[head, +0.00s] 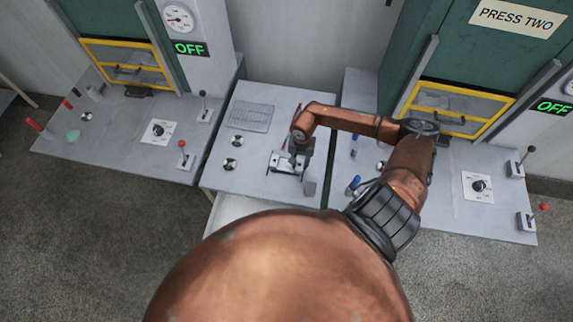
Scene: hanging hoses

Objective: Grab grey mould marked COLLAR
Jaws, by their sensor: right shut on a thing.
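A small light grey block, taken as the grey mould (279,162), sits at the middle table in the head view. Its marking is too small to read. My right gripper (297,162) is over it, pointing down, and is shut on it. The gripper hides part of the block, and I cannot tell whether it still touches the table. My left gripper is not in view.
Blue-handled tools (354,184) lie right. Presses with yellow frames (458,108) stand behind the side tables.

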